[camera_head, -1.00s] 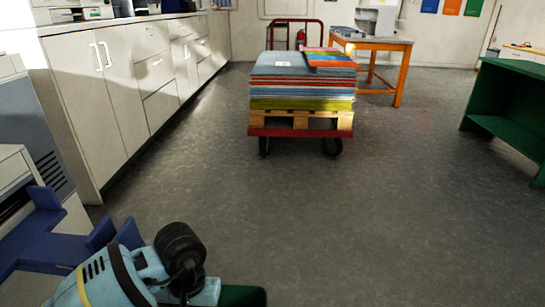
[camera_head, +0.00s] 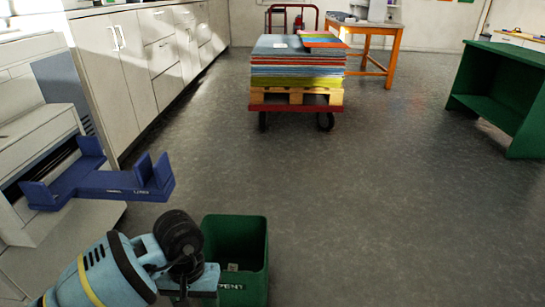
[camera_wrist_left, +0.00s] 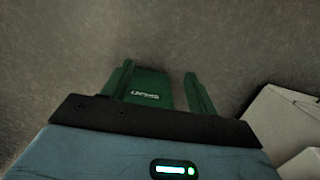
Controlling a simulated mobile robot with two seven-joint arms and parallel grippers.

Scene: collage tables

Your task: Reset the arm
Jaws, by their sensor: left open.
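My left arm (camera_head: 105,270), light blue with black joints, comes in from the bottom left of the head view. Its hand is at the bottom edge, just left of a green open bin (camera_head: 256,265) on the floor, and its fingertips do not show there. In the left wrist view my left gripper (camera_wrist_left: 158,70) is open, with two slanted green fingers apart and nothing seen clamped between them. A green panel with white lettering shows between the fingers; I cannot tell whether it belongs to the gripper. My right gripper is not in view.
A blue bracket-like tray (camera_head: 112,180) juts out beside a white machine at left. White cabinets (camera_head: 130,80) line the left wall. A cart with stacked coloured sheets (camera_head: 297,68) stands ahead. A green shelf (camera_head: 500,90) is at right. The floor between is clear.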

